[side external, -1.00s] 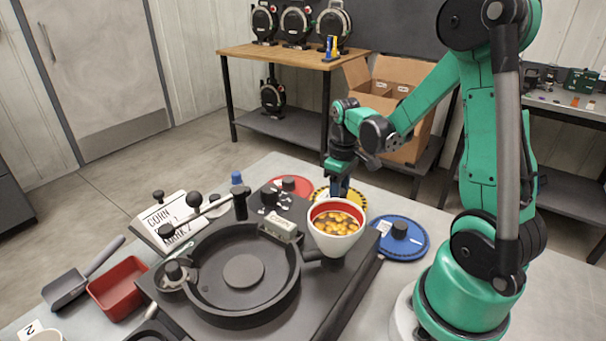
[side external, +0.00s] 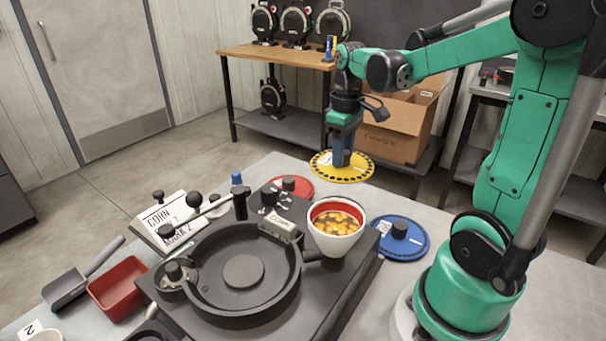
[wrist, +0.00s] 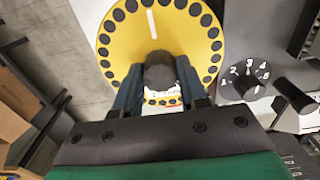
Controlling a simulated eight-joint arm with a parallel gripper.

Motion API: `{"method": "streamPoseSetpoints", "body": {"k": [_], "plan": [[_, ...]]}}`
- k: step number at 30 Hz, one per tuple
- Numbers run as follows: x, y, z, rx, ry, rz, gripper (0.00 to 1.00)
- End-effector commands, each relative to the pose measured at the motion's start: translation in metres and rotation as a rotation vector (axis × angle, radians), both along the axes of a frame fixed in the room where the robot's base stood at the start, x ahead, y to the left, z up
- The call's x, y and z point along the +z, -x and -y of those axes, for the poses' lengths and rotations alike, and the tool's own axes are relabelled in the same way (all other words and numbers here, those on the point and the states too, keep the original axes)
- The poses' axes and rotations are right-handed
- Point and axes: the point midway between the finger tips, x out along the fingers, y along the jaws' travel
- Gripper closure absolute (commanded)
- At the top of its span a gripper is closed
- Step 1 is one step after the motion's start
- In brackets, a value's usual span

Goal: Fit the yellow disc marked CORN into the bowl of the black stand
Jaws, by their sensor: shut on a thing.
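The yellow disc (side external: 326,165) has a ring of dark holes and a dark central knob. My gripper (side external: 340,160) is shut on that knob and holds the disc roughly level in the air, behind the black stand. In the wrist view the yellow disc (wrist: 205,62) fills the top middle, and my gripper (wrist: 158,85) has a finger on each side of the knob. A white label on the disc is partly hidden by the knob. The black stand (side external: 330,290) has a round, empty bowl (side external: 215,275) with a raised round hub in its middle.
A white funnel cup (side external: 337,240) of yellow seeds stands at the bowl's right. A blue disc (side external: 415,240) and a red disc (side external: 302,185) lie on the table. A lever with black balls (side external: 195,200) crosses the bowl's far left side. A red tray (side external: 118,290) and scoop (side external: 68,287) lie left.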

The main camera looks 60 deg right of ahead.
Motion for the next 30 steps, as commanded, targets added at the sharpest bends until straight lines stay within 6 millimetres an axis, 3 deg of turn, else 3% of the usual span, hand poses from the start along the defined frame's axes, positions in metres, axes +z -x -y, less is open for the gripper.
{"method": "streamPoseSetpoints", "body": {"k": [6, 17, 26, 30], "plan": [[0.056, 0.0, 0.0, 0.0, 0.0, 0.0, 1.0], [0.109, -0.001, -0.003, 0.011, 0.0, 0.0, 1.0], [0.107, -0.026, -0.068, 0.273, 0.0, 0.0, 1.0], [0.107, -0.034, -0.118, 0.461, 0.0, 0.0, 1.0]]}}
